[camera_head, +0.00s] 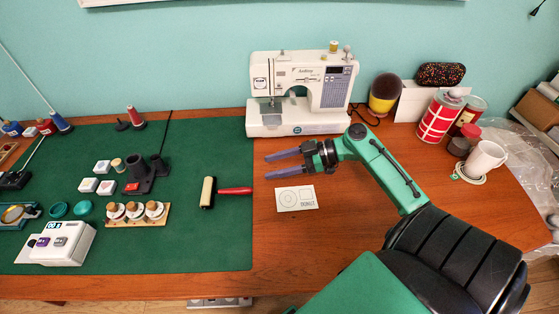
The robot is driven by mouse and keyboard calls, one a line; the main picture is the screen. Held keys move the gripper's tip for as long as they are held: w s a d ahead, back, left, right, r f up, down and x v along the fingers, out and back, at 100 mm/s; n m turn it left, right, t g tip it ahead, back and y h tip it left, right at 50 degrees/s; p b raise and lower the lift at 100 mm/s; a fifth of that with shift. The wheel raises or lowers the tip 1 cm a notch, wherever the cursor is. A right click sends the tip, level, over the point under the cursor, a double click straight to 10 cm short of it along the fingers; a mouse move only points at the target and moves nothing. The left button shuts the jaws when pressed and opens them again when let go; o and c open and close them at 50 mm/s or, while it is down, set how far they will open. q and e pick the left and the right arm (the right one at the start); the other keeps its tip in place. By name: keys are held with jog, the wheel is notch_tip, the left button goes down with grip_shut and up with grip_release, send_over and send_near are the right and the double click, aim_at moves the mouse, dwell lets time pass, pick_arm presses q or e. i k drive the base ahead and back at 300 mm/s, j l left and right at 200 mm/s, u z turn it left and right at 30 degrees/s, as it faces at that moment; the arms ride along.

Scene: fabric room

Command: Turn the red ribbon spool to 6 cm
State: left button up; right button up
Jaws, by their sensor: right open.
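Several small spools with brown knobs stand in a row on a wooden rack (136,223) on the green mat. The left spool (116,211) shows some red; I cannot tell for sure which one is the red ribbon spool. A white device (77,246) with a small display and two buttons sits left of the rack; its reading is too small to be sure of. My right gripper (268,166) is open and empty, above the wooden table just right of the mat, well to the right of the rack. My left gripper is not in view.
A roller with a red handle (235,190) lies between the rack and my right gripper. A dark stand (150,177) and small white boxes (88,185) are behind the rack. A sewing machine (300,95) stands at the back; a printed card (297,198) lies near my gripper.

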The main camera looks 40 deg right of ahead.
aim_at(116, 212)
jog(key=k, duration=1.5)
